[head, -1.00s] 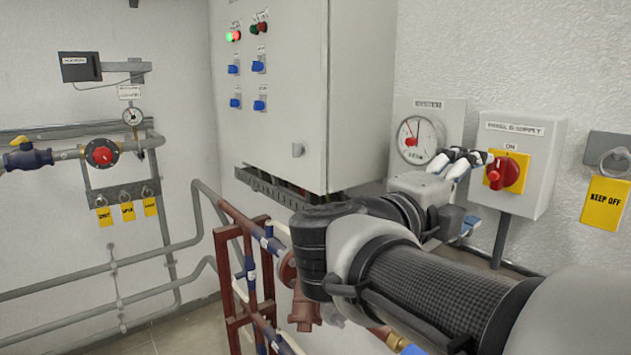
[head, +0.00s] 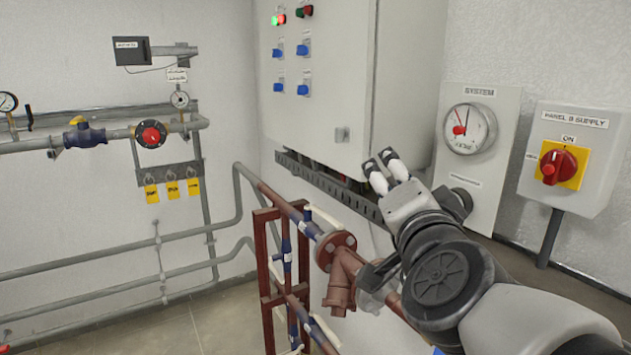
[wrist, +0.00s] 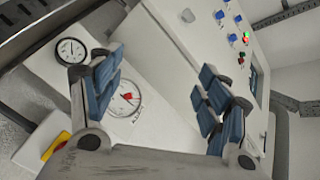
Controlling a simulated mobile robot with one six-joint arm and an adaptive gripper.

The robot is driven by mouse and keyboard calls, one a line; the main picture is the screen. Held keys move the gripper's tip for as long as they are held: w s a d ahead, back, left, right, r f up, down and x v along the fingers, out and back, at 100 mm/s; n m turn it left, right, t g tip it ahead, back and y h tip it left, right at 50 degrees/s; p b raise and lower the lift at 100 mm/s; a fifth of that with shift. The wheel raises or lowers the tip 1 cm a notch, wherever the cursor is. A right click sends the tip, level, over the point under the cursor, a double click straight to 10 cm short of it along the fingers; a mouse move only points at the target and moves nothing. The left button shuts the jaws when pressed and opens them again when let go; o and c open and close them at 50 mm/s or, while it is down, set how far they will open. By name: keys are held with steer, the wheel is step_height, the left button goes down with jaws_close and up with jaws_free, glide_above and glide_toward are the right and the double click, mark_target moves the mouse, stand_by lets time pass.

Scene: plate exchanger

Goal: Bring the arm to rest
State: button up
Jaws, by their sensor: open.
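My gripper (head: 382,166) is in the middle right of the head view, in front of the lower edge of the grey control cabinet (head: 315,85). Its fingers point up and a little left, away from the panel switch. In the wrist view my gripper (wrist: 158,95) shows two blue-padded fingers spread wide apart with nothing between them. The cabinet front and the system gauge (wrist: 126,97) show behind the fingers there. My arm reaches in from the lower right of the head view.
The system gauge (head: 467,128) and the red switch (head: 558,167) on a yellow plate are on the right wall. A red pipe frame (head: 268,270) with a flanged valve (head: 336,250) stands below my gripper. Wall pipes with a red-faced valve (head: 151,134) are at left.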

steer(key=s+a+f+n+g+y, duration=0.1)
steer(key=s+f+n+g+y, duration=0.1)
steer(key=s+f+n+g, duration=0.6)
steer(key=s+a+f+n+g+y, duration=0.15)
steer(key=s+f, duration=0.45)
steer(key=f, duration=0.6)
steer(key=s+d+f+n+g+h, duration=0.2)
steer(key=s+f, duration=0.4)
steer(key=s, duration=0.3)
steer(key=shift+s+d+g, duration=0.3)
steer(key=shift+d+g, duration=0.45)
steer(key=shift+d, duration=0.5)
